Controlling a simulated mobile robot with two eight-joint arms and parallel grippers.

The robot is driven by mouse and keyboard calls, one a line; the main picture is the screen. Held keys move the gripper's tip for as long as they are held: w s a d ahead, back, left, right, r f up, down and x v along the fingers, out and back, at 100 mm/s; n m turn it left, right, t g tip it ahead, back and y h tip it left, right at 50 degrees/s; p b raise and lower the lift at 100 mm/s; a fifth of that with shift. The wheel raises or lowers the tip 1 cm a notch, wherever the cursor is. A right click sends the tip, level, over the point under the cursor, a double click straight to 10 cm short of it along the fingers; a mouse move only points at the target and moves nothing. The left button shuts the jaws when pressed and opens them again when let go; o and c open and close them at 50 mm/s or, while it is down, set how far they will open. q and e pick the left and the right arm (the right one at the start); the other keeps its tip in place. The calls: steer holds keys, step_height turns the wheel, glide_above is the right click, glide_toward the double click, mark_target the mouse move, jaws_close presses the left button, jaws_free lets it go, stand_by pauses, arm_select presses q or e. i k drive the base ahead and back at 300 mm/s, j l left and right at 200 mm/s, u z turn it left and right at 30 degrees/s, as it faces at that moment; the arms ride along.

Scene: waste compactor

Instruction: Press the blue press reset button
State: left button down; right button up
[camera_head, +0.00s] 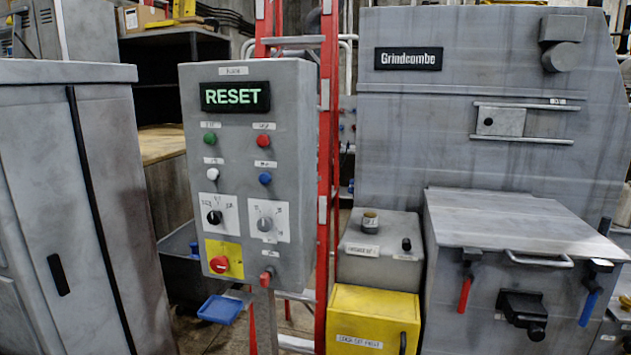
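The blue button (265,178) sits on the front of a grey control panel (300,120), right of a white button (212,174) and below a red button (263,141). A green button (209,138) is at the upper left. The lit display (235,96) at the top of the panel reads RESET in green letters. Neither of my grippers shows in the head view. Nothing covers the blue button.
Below the buttons are two rotary knobs and a red emergency stop (219,264) on yellow. A red ladder (329,130) stands behind the panel. A grey cabinet (110,200) is at left. The Grindcombo machine (440,130) and a yellow box (372,310) are at right.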

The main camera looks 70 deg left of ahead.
mark_target(264, 177)
steer(key=u, duration=2.65)
